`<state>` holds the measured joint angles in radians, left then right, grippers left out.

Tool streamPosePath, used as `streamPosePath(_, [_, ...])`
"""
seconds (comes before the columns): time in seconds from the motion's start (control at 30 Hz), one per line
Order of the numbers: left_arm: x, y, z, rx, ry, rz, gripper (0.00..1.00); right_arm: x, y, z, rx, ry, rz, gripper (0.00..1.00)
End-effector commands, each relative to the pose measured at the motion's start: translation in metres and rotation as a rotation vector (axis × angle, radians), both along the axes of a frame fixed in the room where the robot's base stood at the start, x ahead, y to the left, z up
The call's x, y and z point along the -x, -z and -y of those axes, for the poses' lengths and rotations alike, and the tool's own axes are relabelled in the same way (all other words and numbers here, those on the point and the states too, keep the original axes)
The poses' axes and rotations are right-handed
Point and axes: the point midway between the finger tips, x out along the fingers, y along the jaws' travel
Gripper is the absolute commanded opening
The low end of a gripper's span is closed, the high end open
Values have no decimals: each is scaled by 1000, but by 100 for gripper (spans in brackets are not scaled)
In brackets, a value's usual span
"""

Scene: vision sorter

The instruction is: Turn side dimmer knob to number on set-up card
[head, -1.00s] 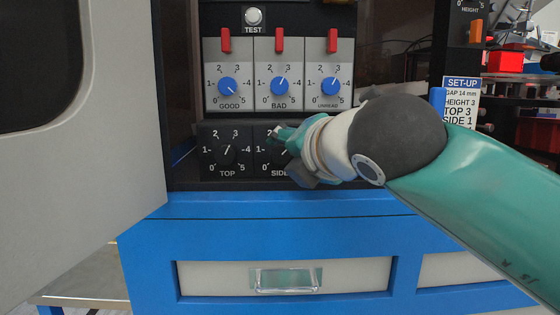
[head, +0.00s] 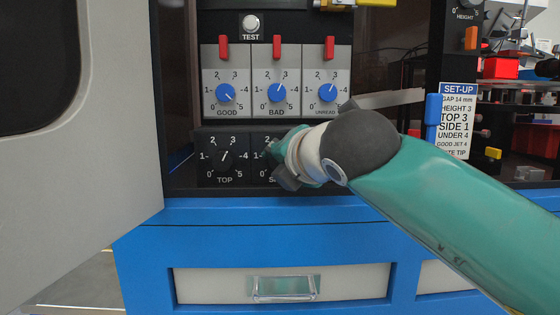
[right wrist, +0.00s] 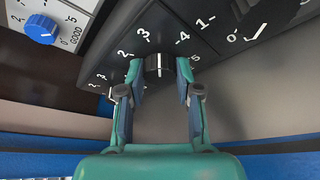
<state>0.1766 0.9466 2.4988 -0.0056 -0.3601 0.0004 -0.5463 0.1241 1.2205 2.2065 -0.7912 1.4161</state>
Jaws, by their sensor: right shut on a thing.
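The side dimmer knob (right wrist: 158,66) is a small black knob with a white line on a dark numbered dial. In the right wrist view the line stands roughly between 3 and 4. My right gripper (right wrist: 157,72) has its fingers on either side of the knob and is shut on it. In the head view my right gripper (head: 283,155) covers most of the side dial (head: 258,173). The set-up card (head: 457,120) at the right reads SIDE 1, TOP 3 and UNDER 4. My left gripper is not in view.
The top dimmer knob (head: 225,157) is left of the side dial. Blue knobs for good (head: 225,92), bad (head: 277,92) and unread (head: 327,92) sit above, with red switches over them. An open pale door (head: 90,180) stands at the left. A blue drawer cabinet (head: 350,235) is below.

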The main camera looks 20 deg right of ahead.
Motion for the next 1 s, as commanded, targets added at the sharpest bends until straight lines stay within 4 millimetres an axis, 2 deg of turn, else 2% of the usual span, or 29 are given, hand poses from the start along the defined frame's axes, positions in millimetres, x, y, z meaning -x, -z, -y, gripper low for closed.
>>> streamPosePath(0.03, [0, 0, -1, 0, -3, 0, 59, 0, 1, -5, 2, -1, -2, 0])
streamPosePath(0.27, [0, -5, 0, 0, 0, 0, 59, 0, -1, 0, 16, 1, -7, 0])
streamPosePath(0.47, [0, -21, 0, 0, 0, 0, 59, 0, -4, 0, 82, 1, -27, 0])
streamPosePath(1.0, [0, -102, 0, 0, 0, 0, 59, -1, -8, -3, 513, 1, -153, 0])
